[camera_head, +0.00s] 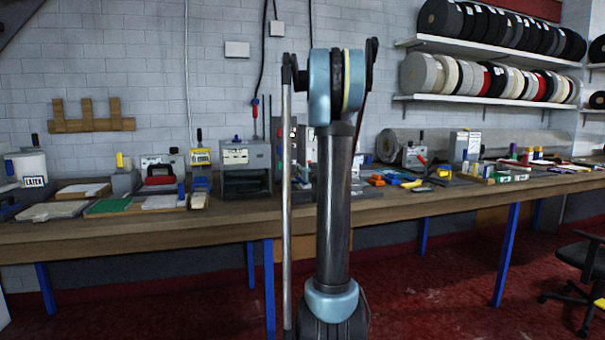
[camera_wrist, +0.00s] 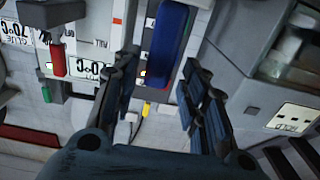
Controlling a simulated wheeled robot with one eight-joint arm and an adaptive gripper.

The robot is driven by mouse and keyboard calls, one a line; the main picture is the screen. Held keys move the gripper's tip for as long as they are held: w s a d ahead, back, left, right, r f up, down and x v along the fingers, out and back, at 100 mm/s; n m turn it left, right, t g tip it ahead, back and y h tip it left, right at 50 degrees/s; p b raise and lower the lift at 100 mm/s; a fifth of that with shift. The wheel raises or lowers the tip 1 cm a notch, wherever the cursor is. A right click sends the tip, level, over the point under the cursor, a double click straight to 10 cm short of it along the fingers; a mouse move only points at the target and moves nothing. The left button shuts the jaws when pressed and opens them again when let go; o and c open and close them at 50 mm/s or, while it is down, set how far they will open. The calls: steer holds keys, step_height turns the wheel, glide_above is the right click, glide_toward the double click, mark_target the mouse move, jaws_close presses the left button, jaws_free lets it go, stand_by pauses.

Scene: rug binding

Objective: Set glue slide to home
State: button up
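My gripper (camera_wrist: 158,75) is open in the wrist view, its two dark jointed fingers spread apart with nothing visibly held between them. A blue upright bar (camera_wrist: 172,38) stands beyond and between the fingertips, on a grey and white machine (camera_wrist: 225,45). I cannot tell whether the fingers touch the bar, or whether it is the glue slide's handle. A white label (camera_wrist: 12,28) at the upper left seems to read GLUE, beside temperature readouts. In the head view, the grey machine (camera_head: 284,145) is partly hidden behind my arm, and my gripper is hidden too.
A red block (camera_wrist: 58,60) and a yellow piece (camera_wrist: 146,108) are near the fingers. The wooden bench (camera_head: 140,228) holds a grey machine (camera_head: 246,165) left of my arm and several small tools on the right. Shelves of rolls (camera_head: 480,78) hang above.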

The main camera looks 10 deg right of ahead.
steer(key=s, duration=1.1)
steer(key=shift+s+d, duration=0.2)
steer(key=shift+d, duration=0.2)
steer(key=shift+f, duration=0.1)
steer(key=s+a+f+n+g+y, duration=0.2)
steer(key=s+a+f+g, duration=0.25)
steer(key=s+a, duration=0.4)
steer(key=s+a+f+n+g+y, duration=0.1)
steer(key=s+a+f+g+y, duration=0.3)
steer(key=s+a, duration=0.45)
steer(key=s+d+f+m+g+h, duration=0.1)
steer(key=s+d+f+g+h, duration=0.1)
steer(key=s+f, duration=0.6)
steer(key=s+d+f+m+g+h, duration=0.2)
steer(key=s+f+g+h, duration=0.3)
steer(key=s, duration=1.1)
step_height(320, 180, down, 3)
steer(key=shift+d+f+m, duration=0.2)
steer(key=shift+d+m, duration=0.1)
steer(key=shift+d, duration=0.3)
